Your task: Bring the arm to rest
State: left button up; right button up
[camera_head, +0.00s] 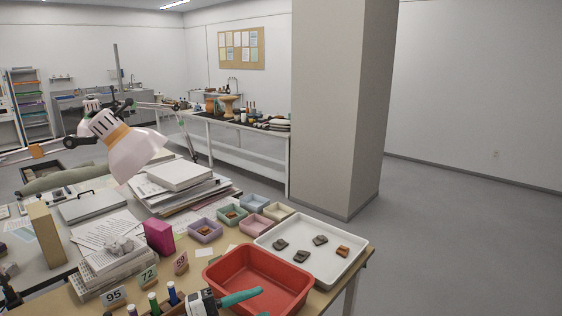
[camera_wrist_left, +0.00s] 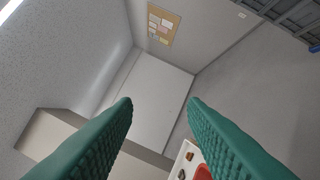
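My left gripper (camera_head: 263,302) is at the bottom edge of the head view, in front of the red bin, with teal fingers apart. In the left wrist view the gripper (camera_wrist_left: 160,103) is open with nothing between its fingers. A white tray (camera_head: 350,267) at the table's right end holds dark sherds (camera_head: 320,240) and an orange-brown sherd (camera_head: 342,251), spaced apart. The red bin (camera_head: 231,254) beside it shows no contents. The tray (camera_wrist_left: 182,158) and the red bin (camera_wrist_left: 203,172) also show low in the left wrist view. My right gripper is not in view.
Small coloured boxes (camera_head: 253,225), some with sherds, stand behind the bin. Number cards (camera_head: 147,274), upright markers (camera_head: 172,293), a magenta box (camera_head: 159,238) and paper stacks crowd the left. A lamp (camera_head: 130,150) overhangs the table. A pillar (camera_head: 335,110) stands behind; floor at right is clear.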

pick_arm(q)
jog(key=a+n+t+y, duration=1)
jog(key=n+t+y, duration=0.2)
jog(key=n, duration=0.5)
jog(key=s+a+f+n+g+y, duration=0.5)
jog(key=a+f+n+g+y, duration=0.15)
jog(key=f, duration=0.55)
jog(key=s+d+f+g+h, duration=0.1)
jog(key=s+f+g, duration=0.45)
jog(key=s, duration=0.45)
jog(key=s+d+f+g+h, duration=0.1)
jog(key=s+f+g, duration=0.45)
jog(key=s, duration=0.35)
jog(key=s+a+f+x, duration=0.1)
jog(key=s+x, duration=0.1)
jog(key=x, duration=1)
jog(key=s+x, duration=0.3)
jog(key=x, duration=0.8)
jog(key=s+a+f, duration=0.1)
jog(key=s+f, duration=0.7)
jog(key=f, duration=0.1)
jog(key=s+a+f+g, duration=0.1)
jog(key=s+a+f, duration=0.1)
jog(key=s+f, duration=0.7)
jog(key=shift+a+y, duration=0.35)
